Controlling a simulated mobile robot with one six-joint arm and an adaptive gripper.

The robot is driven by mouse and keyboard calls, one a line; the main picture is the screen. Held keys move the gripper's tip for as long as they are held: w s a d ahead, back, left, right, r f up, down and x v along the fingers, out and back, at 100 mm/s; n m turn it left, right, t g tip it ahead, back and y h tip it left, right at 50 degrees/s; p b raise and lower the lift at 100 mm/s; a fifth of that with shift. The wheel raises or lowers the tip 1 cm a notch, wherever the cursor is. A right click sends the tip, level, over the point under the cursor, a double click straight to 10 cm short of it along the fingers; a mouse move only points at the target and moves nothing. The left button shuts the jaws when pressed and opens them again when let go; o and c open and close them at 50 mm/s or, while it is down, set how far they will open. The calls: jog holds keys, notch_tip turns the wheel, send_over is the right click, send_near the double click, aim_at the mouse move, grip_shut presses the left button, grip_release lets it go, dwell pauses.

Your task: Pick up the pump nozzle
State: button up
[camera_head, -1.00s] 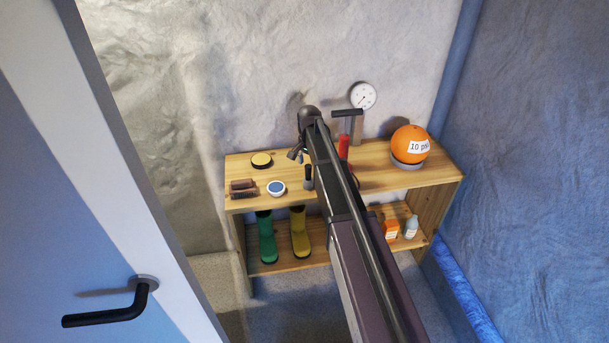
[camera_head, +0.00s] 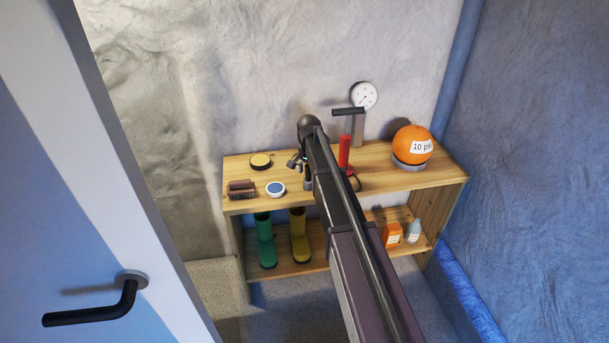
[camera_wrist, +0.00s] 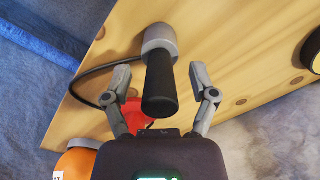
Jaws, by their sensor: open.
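The pump nozzle (camera_wrist: 161,82), with a black grip and a grey rounded end, stands out between my fingers in the wrist view. A dark hose (camera_wrist: 92,75) runs from it to the left. In the head view the nozzle is mostly hidden by my gripper, with a grey part (camera_head: 308,183) showing on the shelf top. My gripper (camera_head: 297,161) is open over the shelf. In the wrist view my gripper (camera_wrist: 158,76) has one finger on each side of the nozzle, with gaps visible. The red pump (camera_head: 344,150) stands just right of my gripper.
The wooden shelf (camera_head: 400,180) also holds an orange ball (camera_head: 411,143), a blue-topped tin (camera_head: 275,189), a yellow-topped tin (camera_head: 260,161) and a brown brush (camera_head: 241,187). A door (camera_head: 60,200) stands at left.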

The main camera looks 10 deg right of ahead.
jog(key=shift+c, duration=0.2)
grip_shut()
jog(key=shift+r, duration=0.15)
dwell(0.4)
notch_tip(320, 180, up, 4)
jog(key=p, duration=0.4)
jog(key=s+a+p, duration=0.1)
jog(key=s+a, duration=0.3)
jog(key=s, duration=1.1)
jog(key=shift+s+r, duration=0.25)
jog(key=shift+r, duration=0.1)
jog(key=shift+a, duration=0.1)
